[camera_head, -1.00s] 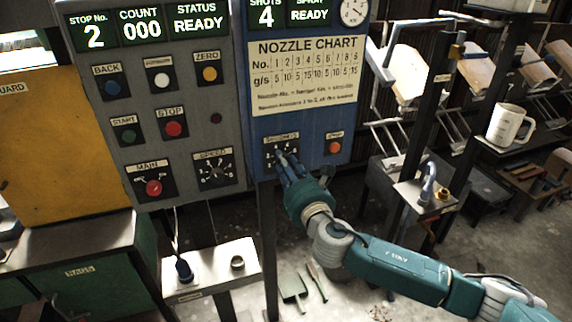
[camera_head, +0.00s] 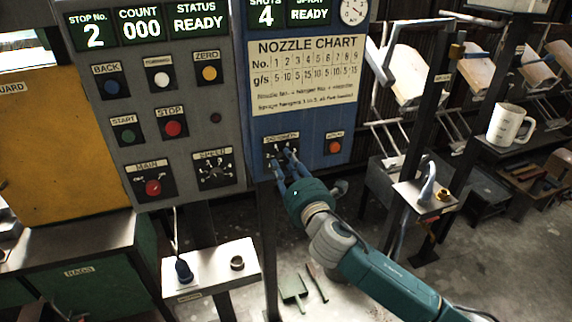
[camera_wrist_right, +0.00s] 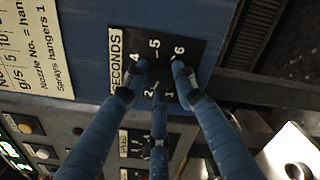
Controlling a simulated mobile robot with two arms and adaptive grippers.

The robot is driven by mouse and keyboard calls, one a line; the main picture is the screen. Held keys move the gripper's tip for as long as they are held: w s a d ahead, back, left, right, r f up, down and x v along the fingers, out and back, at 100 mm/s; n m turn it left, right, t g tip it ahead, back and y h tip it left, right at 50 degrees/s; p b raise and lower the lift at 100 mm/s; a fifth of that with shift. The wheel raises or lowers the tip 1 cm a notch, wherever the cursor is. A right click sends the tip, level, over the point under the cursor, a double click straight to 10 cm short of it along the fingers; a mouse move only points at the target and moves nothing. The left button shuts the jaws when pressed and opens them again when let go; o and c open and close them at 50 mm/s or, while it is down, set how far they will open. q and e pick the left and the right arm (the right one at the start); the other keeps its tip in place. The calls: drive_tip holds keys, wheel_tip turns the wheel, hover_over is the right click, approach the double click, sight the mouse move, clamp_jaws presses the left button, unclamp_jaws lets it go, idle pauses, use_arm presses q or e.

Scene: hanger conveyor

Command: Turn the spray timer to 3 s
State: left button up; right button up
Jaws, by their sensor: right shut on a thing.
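The spray timer is a black dial plate (camera_head: 269,153) labelled SECONDS, low on the blue panel. In the right wrist view the plate (camera_wrist_right: 143,38) shows the numbers 4, 5, 6, 2 and 1; the 3 is hidden behind a finger. My right gripper (camera_head: 284,162) is at this dial. Its three blue fingers close around the knob in the right wrist view (camera_wrist_right: 158,82). The fingers cover most of the knob, so I cannot tell where its pointer stands. My left gripper is not in view.
A red-orange button (camera_head: 334,147) is right of the dial. The nozzle chart (camera_head: 305,75) is above it. The grey panel (camera_head: 216,100) with several buttons and a SPEED dial (camera_head: 214,170) adjoins on the left. A stand (camera_head: 425,195) and a white mug (camera_head: 508,124) are at the right.

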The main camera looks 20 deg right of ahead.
drive_tip(key=m, duration=0.4)
drive_tip(key=shift+f+m, duration=0.1)
drive_tip(key=shift+m, duration=2.2)
drive_tip(key=o, duration=1.2)
drive_tip(key=shift+c, duration=0.2)
drive_tip(key=shift+s, duration=0.1)
drive_tip(key=s, duration=1.2)
drive_tip(key=shift+d, duration=0.2)
drive_tip(key=shift+w, duration=0.1)
